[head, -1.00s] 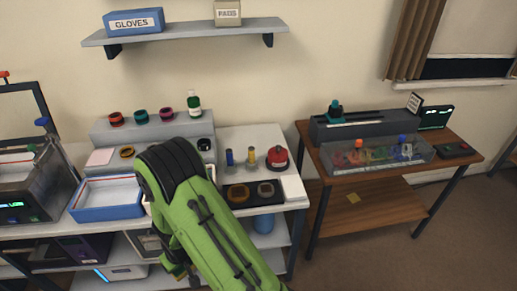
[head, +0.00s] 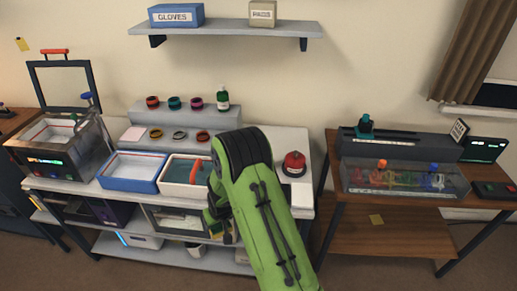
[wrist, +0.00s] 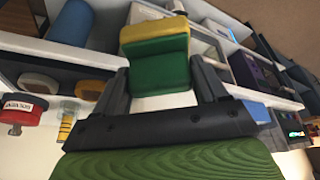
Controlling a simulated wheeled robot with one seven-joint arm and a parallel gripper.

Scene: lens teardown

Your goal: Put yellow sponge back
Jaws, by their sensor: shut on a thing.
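The yellow sponge with a green lower layer is held in my gripper. In the wrist view the sponge (wrist: 155,38) sits between the two dark fingers, its green part toward the palm and its yellow part outward. My gripper (wrist: 162,80) is shut on it. In the head view my gripper (head: 222,228) is in front of the workbench, near its lower shelves and below the white tray; my green forearm hides part of the bench there. Only a small yellow bit shows beside the fingers in the head view.
A metal machine (head: 65,158) stands left.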

